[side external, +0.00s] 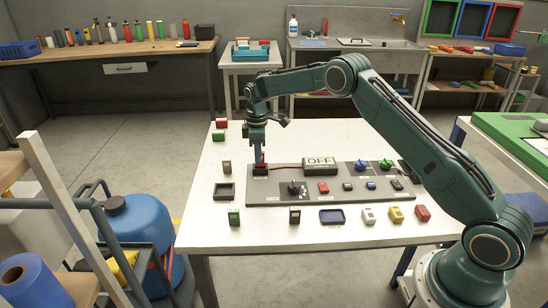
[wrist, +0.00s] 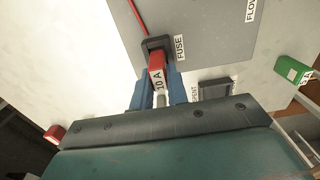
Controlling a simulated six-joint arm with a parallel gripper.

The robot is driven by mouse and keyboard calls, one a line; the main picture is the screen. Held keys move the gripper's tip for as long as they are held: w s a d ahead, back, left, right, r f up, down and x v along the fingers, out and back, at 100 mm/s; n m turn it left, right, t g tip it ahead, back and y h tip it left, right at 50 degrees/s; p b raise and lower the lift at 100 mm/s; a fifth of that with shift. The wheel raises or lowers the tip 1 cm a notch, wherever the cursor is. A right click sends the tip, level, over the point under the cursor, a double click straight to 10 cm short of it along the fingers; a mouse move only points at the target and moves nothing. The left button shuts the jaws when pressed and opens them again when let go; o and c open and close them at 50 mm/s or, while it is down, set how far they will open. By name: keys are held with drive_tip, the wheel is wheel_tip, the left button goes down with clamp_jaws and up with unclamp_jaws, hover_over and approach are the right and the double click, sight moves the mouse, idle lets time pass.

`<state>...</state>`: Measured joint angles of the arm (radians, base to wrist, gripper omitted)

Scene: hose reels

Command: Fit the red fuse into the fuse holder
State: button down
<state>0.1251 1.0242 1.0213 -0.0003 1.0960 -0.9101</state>
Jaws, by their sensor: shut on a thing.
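My gripper (side external: 259,154) points down over the left end of the dark panel. In the wrist view its blue fingers (wrist: 158,98) are shut on the red fuse (wrist: 157,66), which is marked 10 A. The black fuse holder (wrist: 152,44), beside a FUSE label, is at the far end of the fuse. In the side view the red fuse (side external: 262,158) is upright, right above the fuse holder (side external: 260,171). The fuse's lower end meets the holder in both views. I cannot tell how deep it sits, as its lower end is hidden.
The panel (side external: 340,198) carries an OFF display (side external: 320,163), knobs and switches. A dark tray (side external: 225,192), labelled SPENT in the wrist view, lies left of it.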

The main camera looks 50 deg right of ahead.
drive_tip(key=shift+f, duration=0.95)
drive_tip(key=shift+f, duration=0.1)
drive_tip(key=c, duration=1.4)
unclamp_jaws()
wheel_tip(320, 180, up, 12)
drive_tip(key=shift+r, duration=0.15)
